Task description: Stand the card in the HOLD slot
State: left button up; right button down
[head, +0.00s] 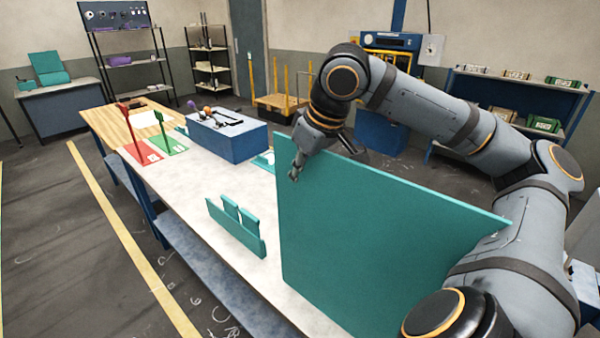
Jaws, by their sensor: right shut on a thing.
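A large flat teal sheet, which looks to be the card (370,230), stands upright across the right half of the head view. My right gripper (296,172) is at its top left corner, with one finger in front of the sheet and the other hidden. It is shut on it. I cannot tell whether the lower edge touches the table. A red stand (140,152) and a green stand (170,144), each with an upright post and white marks, are at the table's far left. The marks are unreadable, so I cannot tell which is the HOLD slot. My left gripper is not in view.
A low teal rack (237,234) with two upright tabs is on the white table (200,180), left of the sheet. A blue box (228,140) with small items on top stands behind it. Clear tabletop lies between the rack and the stands.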

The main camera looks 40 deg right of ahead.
aim_at(300, 186)
jog(key=shift+f+b, duration=1.45)
jog(key=shift+f, duration=0.2)
jog(key=c, duration=1.3)
grip_release()
jog(key=shift+r, duration=0.1)
jog(key=shift+s+d+r, duration=0.1)
jog(key=shift+r, duration=0.15)
jog(key=v, duration=1.1)
jog(key=shift+s+r, duration=0.15)
jog(key=shift+r, duration=0.05)
